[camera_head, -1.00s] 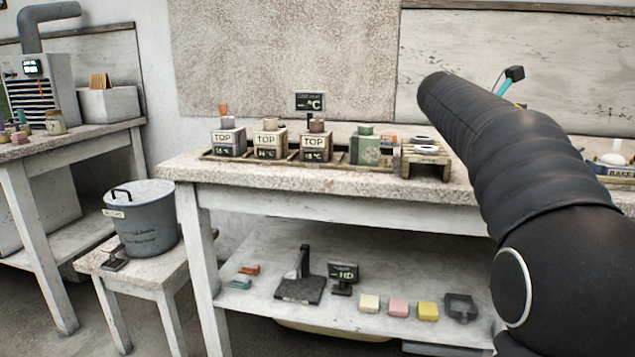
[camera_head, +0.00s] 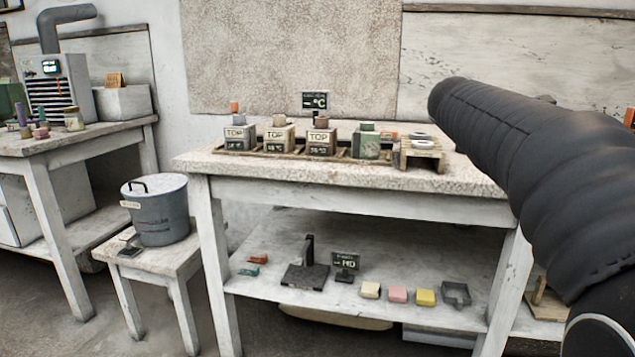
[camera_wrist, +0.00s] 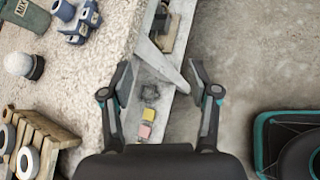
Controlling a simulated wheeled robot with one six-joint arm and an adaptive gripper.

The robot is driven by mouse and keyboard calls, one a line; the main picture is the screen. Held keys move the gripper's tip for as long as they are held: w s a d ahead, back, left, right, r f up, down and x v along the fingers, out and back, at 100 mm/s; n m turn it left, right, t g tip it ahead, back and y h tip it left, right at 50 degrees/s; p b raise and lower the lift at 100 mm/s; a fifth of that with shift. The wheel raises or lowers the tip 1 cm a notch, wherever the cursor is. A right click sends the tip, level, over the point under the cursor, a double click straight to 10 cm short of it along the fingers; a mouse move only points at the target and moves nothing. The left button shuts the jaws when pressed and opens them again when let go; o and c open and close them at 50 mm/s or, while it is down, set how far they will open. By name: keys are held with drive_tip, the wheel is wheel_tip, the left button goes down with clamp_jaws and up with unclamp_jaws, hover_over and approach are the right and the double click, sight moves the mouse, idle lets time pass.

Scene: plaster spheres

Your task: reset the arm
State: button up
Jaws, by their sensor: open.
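My gripper (camera_wrist: 160,92) shows in the wrist view with its two fingers spread apart and nothing between them. It hangs above the front edge of the white workbench (camera_head: 350,194), with the lower shelf and floor seen below. In the head view my dark arm crosses the right side, and the gripper itself is not visible there.
Several boxes marked TOP (camera_head: 279,138) stand in a tray on the bench, beside a green block (camera_head: 366,146) and a small wooden rack (camera_head: 421,154). A grey bucket (camera_head: 158,213) stands on a stool at left. The shelf holds yellow (camera_head: 425,297) and pink (camera_head: 398,294) blocks.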

drive_tip(key=s+a+f+m+t+y+p, duration=0.2)
drive_tip(key=s+a+f+m+y, duration=0.8)
drive_tip(key=s+a+f+m, duration=0.6)
drive_tip(key=s+a+f, duration=0.5)
drive_tip(key=s, duration=0.2)
drive_tip(key=shift+s+f, duration=0.35)
